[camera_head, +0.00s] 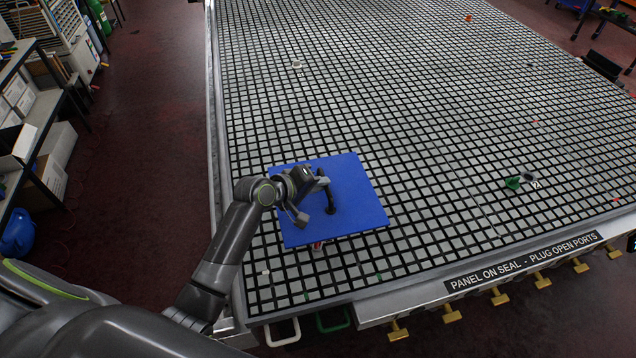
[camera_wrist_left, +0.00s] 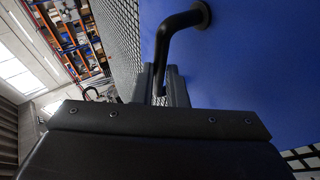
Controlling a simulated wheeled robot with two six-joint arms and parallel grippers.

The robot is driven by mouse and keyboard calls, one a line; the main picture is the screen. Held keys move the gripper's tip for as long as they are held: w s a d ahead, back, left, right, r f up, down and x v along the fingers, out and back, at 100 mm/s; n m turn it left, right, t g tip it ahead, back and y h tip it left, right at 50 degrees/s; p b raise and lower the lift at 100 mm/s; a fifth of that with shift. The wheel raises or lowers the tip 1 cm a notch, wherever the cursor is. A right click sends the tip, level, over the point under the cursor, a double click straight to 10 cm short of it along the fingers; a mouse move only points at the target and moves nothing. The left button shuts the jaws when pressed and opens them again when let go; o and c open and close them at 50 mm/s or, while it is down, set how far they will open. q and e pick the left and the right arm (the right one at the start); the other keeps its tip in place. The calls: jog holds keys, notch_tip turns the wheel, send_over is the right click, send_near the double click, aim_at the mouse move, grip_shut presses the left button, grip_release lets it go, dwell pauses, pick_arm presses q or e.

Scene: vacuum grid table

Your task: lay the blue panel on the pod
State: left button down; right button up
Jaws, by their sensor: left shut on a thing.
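The blue panel (camera_head: 355,190) is a flat square over the near left part of the grid table, with a black handle (camera_head: 328,194) on its top. My left gripper (camera_head: 312,190) is shut on that handle. In the left wrist view the fingers (camera_wrist_left: 168,85) close on the handle (camera_wrist_left: 182,22), and the panel (camera_wrist_left: 240,70) fills the right side. A small red and white bit (camera_head: 318,245) shows under the panel's near edge; the rest of what lies below is hidden, so I cannot tell whether the panel touches the pod. My right gripper is not in view.
The grid table (camera_head: 420,130) is mostly bare. A green piece (camera_head: 513,183) and a small white part (camera_head: 533,183) lie at the right, and another small part (camera_head: 297,65) lies farther back. Brass valves (camera_head: 451,314) line the front edge. Shelves (camera_head: 40,110) stand at the left.

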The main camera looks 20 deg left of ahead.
aim_at(314, 201)
pick_arm(q)
jog(key=shift+r, duration=0.1)
jog(key=shift+f+b, duration=0.45)
jog(key=shift+f, duration=0.4)
notch_tip(314, 201, down, 5)
jog(key=b, duration=0.3)
jog(key=shift+r, duration=0.15)
jog(key=shift+f+b, duration=0.4)
jog(key=shift+f, duration=0.2)
jog(key=shift+p, duration=0.3)
jog(key=shift+f+b, duration=0.5)
jog(key=shift+f, duration=0.2)
